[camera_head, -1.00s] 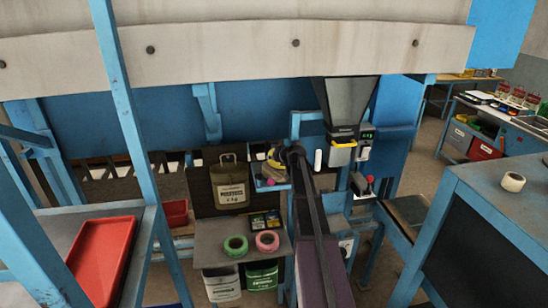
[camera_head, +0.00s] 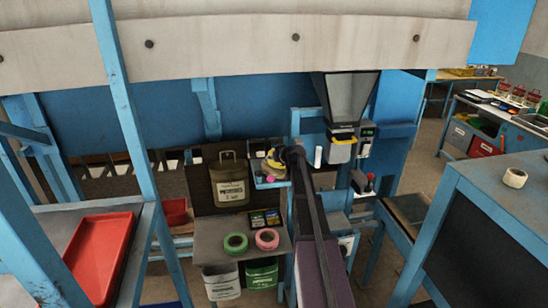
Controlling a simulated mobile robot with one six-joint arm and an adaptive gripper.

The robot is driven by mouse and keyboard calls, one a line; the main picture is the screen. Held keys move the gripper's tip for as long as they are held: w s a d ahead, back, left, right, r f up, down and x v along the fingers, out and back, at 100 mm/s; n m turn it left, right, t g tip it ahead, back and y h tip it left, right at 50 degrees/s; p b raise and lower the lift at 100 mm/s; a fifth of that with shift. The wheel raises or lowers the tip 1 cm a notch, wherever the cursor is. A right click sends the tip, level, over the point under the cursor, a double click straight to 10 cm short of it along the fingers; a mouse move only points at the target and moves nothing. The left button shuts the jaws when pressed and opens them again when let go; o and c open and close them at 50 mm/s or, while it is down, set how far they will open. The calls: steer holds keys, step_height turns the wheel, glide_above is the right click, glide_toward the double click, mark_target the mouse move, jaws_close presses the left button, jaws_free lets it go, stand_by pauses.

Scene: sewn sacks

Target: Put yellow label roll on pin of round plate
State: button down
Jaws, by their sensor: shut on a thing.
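The yellow label roll (camera_head: 272,164) is small in the middle of the view, at the end of my dark arm. My gripper (camera_head: 281,157) is shut on it, though the fingers are small and partly hidden by my wrist. The roll is over or beside a small blue ledge (camera_head: 263,183) on the machine frame. I cannot make out the round plate or its pin there. I cannot tell whether the roll touches anything below it.
A green roll (camera_head: 235,243) and a pink roll (camera_head: 267,239) lie on a grey shelf below. A sack (camera_head: 231,188) stands behind them. A hopper (camera_head: 348,97) is to the right. A red tray (camera_head: 98,255) is at left; a white roll (camera_head: 515,178) lies on the right bench.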

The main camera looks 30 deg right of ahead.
steer(key=shift+f+b, duration=0.35)
steer(key=shift+f, duration=0.05)
steer(key=shift+c, duration=1.8)
jaws_free()
